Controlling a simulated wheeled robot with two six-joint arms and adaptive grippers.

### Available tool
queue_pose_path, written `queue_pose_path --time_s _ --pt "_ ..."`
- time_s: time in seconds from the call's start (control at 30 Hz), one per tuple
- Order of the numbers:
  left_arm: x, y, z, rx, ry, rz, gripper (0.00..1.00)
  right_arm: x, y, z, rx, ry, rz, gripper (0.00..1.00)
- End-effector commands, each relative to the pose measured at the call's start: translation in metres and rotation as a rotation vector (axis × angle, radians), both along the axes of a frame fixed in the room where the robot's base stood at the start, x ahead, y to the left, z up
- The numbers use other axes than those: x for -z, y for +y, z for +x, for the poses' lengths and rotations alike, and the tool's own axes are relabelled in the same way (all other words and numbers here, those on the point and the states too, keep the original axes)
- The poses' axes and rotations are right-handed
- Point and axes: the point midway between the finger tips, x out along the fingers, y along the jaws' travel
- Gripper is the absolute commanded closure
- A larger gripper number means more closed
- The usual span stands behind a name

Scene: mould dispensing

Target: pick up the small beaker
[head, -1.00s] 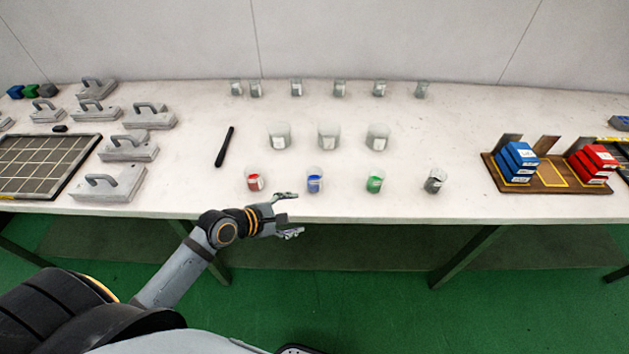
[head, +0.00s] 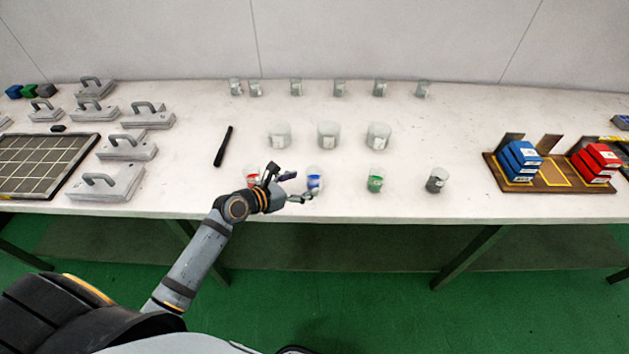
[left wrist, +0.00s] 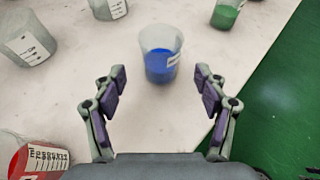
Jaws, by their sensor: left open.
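Small beakers stand in a front row on the white table: one with red contents (head: 251,172), one with blue (head: 315,181), one with green (head: 375,181) and one with dark grey (head: 436,181). My left gripper (head: 300,187) is open and empty at the table's front edge, just left of the blue beaker and partly hiding the red one. In the left wrist view the blue beaker (left wrist: 161,58) stands upright ahead, between and beyond the fingertips (left wrist: 160,88), apart from them. The red beaker (left wrist: 36,158) is at lower left there. My right gripper is not in view.
Three larger beakers (head: 328,136) stand behind the front row, with several small ones (head: 339,88) at the back. A black stick (head: 223,146) lies left. Metal blocks with handles (head: 108,184) fill the left side; a wooden rack (head: 552,180) with blue and red boxes stands right.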

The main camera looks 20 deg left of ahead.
Motion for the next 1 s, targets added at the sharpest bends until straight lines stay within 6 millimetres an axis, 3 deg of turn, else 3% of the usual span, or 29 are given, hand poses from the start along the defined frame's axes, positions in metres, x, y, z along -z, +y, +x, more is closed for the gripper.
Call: queue_pose_path --time_s 0.3,0.57,1.0 --pt "0.015 -0.022 0.038 -0.002 -0.001 -0.003 0.27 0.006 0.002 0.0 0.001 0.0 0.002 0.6" --pt "0.017 -0.025 0.041 -0.001 0.0 0.002 0.27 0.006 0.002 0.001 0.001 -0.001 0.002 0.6" --pt "0.017 -0.024 0.041 -0.001 0.0 0.002 0.84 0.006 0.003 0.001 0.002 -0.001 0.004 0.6"
